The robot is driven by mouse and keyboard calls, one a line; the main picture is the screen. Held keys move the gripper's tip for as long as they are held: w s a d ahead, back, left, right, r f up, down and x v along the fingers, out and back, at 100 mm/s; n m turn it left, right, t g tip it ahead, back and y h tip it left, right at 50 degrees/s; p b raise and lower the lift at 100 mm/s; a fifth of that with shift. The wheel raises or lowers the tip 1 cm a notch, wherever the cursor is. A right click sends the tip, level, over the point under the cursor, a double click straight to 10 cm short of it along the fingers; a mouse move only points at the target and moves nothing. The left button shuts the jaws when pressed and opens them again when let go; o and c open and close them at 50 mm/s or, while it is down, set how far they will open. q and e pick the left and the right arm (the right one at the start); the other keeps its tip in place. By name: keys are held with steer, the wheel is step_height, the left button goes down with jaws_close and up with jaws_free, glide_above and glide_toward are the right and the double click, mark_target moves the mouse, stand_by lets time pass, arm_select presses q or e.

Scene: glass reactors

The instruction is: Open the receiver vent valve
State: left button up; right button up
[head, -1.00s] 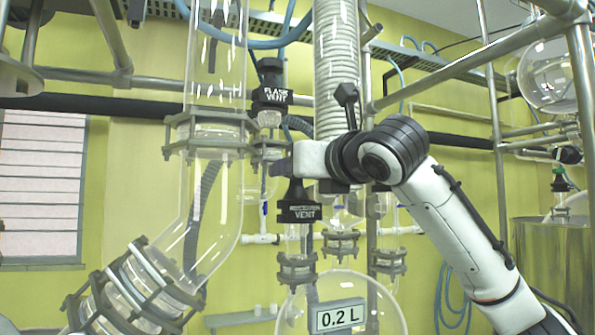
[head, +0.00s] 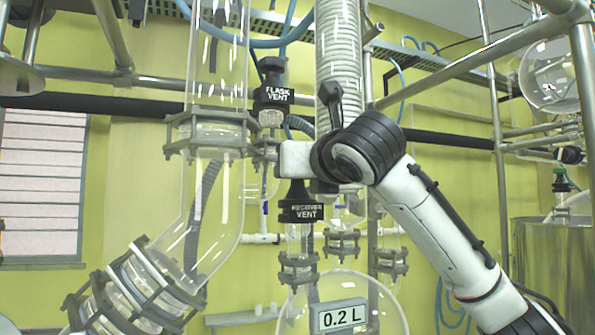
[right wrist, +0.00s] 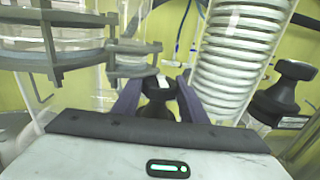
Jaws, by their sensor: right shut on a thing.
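The receiver vent valve has a black knob with a "RECEIVER VENT" label (head: 303,211), above a clamped glass neck in the middle of the head view. My right gripper (right wrist: 158,98) is directly over it. In the head view its white palm and wrist sit just above the label, and its fingers are hidden. In the right wrist view, the two fingers are closed around the sides of a black knob (right wrist: 158,84), which I take to be the receiver vent knob. How far the valve is turned cannot be told. My left gripper is not in view.
The black flask vent (head: 271,93) stands above and left of my right gripper. The large glass tube (head: 215,60) is left, and the ribbed condenser (head: 338,70) is close behind. Metal rails (head: 470,62) cross at right.

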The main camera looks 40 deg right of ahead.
steer(key=n+y, duration=0.2)
steer(key=y, duration=0.2)
steer(key=shift+d+t, duration=0.2)
steer(key=shift+t, duration=0.2)
steer(key=n+y, duration=0.2)
steer(key=y, duration=0.1)
steer(key=n+y, duration=0.2)
steer(key=shift+a+g+y, duration=0.2)
steer(key=shift+g+y, duration=0.1)
steer(key=shift+y, duration=0.1)
steer(key=shift+n, duration=0.3)
steer(key=o, duration=0.9)
steer(key=shift+c, duration=0.2)
steer(key=shift+a+h, duration=0.1)
steer(key=shift+h, duration=0.2)
steer(key=m+h, duration=0.4)
steer(key=h, duration=0.1)
steer(key=shift+a+h, duration=0.1)
steer(key=shift+h, duration=0.3)
steer(key=shift+s+d+r+m+h, duration=0.1)
steer(key=shift+s+d+m+h, duration=0.05)
steer(key=shift+m+h, duration=0.35)
steer(key=shift+s+d+r+m+h, duration=0.1)
steer(key=shift+m+h, duration=0.3)
steer(key=shift+h, duration=0.2)
